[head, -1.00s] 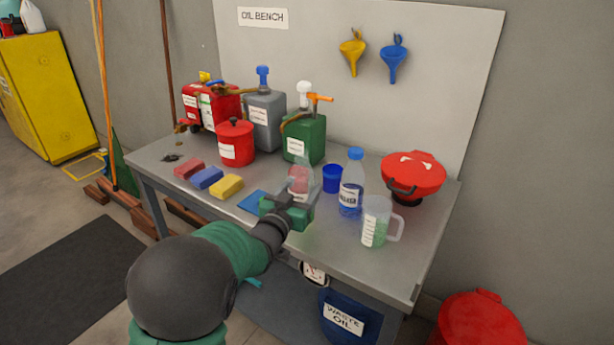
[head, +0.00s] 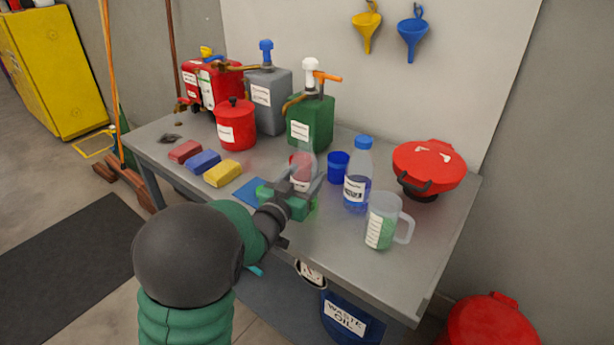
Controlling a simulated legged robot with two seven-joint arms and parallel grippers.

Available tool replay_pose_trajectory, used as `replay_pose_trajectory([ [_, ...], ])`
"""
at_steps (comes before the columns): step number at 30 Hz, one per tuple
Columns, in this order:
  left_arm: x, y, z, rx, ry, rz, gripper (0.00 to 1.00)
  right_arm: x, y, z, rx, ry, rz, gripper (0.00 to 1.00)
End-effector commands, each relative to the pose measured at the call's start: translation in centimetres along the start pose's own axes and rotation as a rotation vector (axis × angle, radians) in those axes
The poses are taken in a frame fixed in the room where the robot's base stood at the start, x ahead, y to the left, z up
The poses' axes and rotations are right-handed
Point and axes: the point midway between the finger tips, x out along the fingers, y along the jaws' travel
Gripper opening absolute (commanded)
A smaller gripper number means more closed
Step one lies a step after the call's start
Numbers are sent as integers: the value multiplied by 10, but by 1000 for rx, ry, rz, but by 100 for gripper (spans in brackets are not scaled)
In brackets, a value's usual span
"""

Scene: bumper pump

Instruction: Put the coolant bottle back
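A clear bottle with red liquid and a white label (head: 303,162) stands upright toward the front middle of the bench; its label is too small to read. A green block-like item (head: 298,210) is at its base. My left gripper (head: 300,188) is at the bottle's lower part, overlapping it. Whether the fingers are closed on the bottle or only beside it is not clear. A clear bottle with blue liquid and a blue cap (head: 357,178) stands to the right. My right gripper is not in view.
Around the bottle on the bench (head: 335,255) stand a blue cup (head: 338,166), a measuring jug (head: 382,222), a red lidded pan (head: 430,167) and a green pump can (head: 311,122). Coloured blocks (head: 203,162) lie left. The front right edge is clear.

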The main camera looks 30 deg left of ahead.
Motion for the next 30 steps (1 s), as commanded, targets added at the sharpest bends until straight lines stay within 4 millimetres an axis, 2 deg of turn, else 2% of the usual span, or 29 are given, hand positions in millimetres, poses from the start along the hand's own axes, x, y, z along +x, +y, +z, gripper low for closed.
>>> replay_pose_trajectory([
  [2,1,0,4,0,1,-1,0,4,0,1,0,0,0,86],
  [3,1,0,3,1,0,-1,64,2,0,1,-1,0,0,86],
  [7,1,0,2,1,1,-1,81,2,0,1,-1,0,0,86],
  [19,-4,-1,-2,1,1,-2,82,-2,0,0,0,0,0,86],
  [23,-31,-1,-4,-1,2,-4,82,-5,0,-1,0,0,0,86],
  [26,-61,-1,-4,-1,2,-4,82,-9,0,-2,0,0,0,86],
  [27,-71,-1,2,0,7,-4,82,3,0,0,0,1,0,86],
  [30,-94,0,5,0,10,-2,82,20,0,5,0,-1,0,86],
])
